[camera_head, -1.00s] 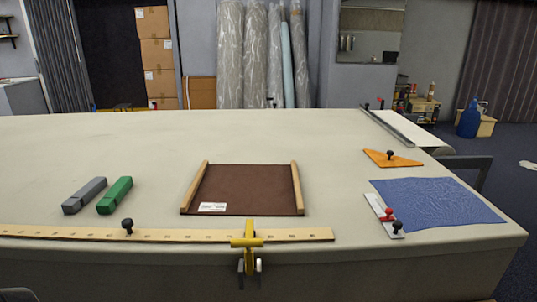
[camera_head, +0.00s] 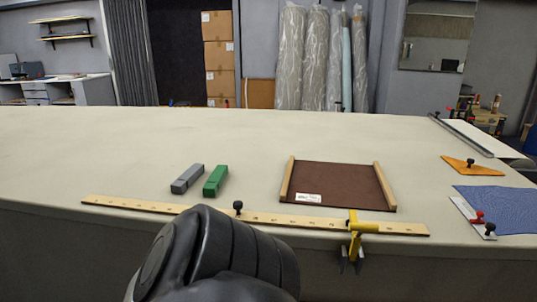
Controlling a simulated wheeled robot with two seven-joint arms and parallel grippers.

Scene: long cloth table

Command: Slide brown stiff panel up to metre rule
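The brown stiff panel (camera_head: 338,182) lies flat on the table, with a wooden strip along its left and right edges and a white label near its front left corner. The wooden metre rule (camera_head: 285,219) lies along the table's front edge, just in front of the panel, with a narrow strip of cloth between them. A yellow clamp (camera_head: 356,229) grips the rule at the table edge near its right part, and a black knob (camera_head: 238,206) stands on it. A dark arm link of mine rises at the bottom centre. Neither gripper shows.
A grey block (camera_head: 187,179) and a green block (camera_head: 215,181) lie left of the panel. At right are a blue cloth (camera_head: 505,208), an orange triangle (camera_head: 472,167) and a metal strip with red and black knobs (camera_head: 472,217). The table behind the panel is clear.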

